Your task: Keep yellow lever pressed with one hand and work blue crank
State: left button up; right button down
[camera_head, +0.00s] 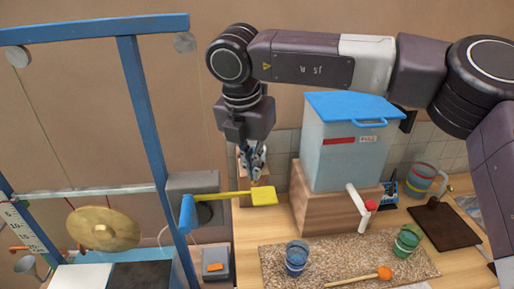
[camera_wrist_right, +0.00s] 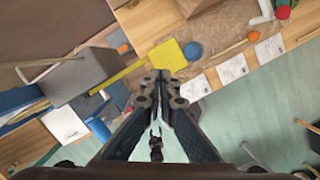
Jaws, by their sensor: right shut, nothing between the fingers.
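The yellow lever (camera_head: 262,196) reaches right from the grey box (camera_head: 194,183) on the blue frame, its flat paddle at the right end. The paddle also shows in the wrist view (camera_wrist_right: 168,56). The blue crank (camera_head: 187,213) is at the left end of the lever, in front of the grey box. My right gripper (camera_head: 257,176) is shut and empty, pointing down just above the paddle in the head view. In the wrist view its fingertips (camera_wrist_right: 163,76) appear beside the paddle's edge; I cannot tell whether they touch. My left gripper is not in view.
A blue frame (camera_head: 145,110) with a hanging gong (camera_head: 103,229) stands left. A lidded bin (camera_head: 345,145) sits on a wooden block right of the gripper. A blue cup (camera_head: 296,258), a green cup (camera_head: 406,241) and an orange-headed mallet (camera_head: 384,272) are on the mat.

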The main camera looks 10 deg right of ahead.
aim_at(265, 194)
jog(key=d+f, duration=0.1)
jog(key=d+f+b, duration=0.1)
jog(key=f, duration=0.1)
jog(key=shift+w+d, duration=0.1)
jog(key=shift+w, duration=0.1)
jog(key=b+x, duration=0.2)
jog(key=x, duration=0.1)
jog(key=shift+w+f, duration=0.15)
jog(key=shift+w, duration=0.25)
jog(key=shift+d+f+b, duration=0.1)
jog(key=shift+f+b, duration=0.15)
jog(key=shift+b, duration=0.3)
jog(key=shift+f, duration=0.2)
jog(key=shift+f+b, duration=0.5)
jog(key=shift+b, duration=0.25)
jog(key=shift+b+x, duration=0.95)
jog(key=shift+b, duration=0.05)
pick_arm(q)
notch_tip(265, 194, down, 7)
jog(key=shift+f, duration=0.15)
pick_arm(e)
jog(key=shift+s+r, duration=0.1)
jog(key=shift+s, duration=0.05)
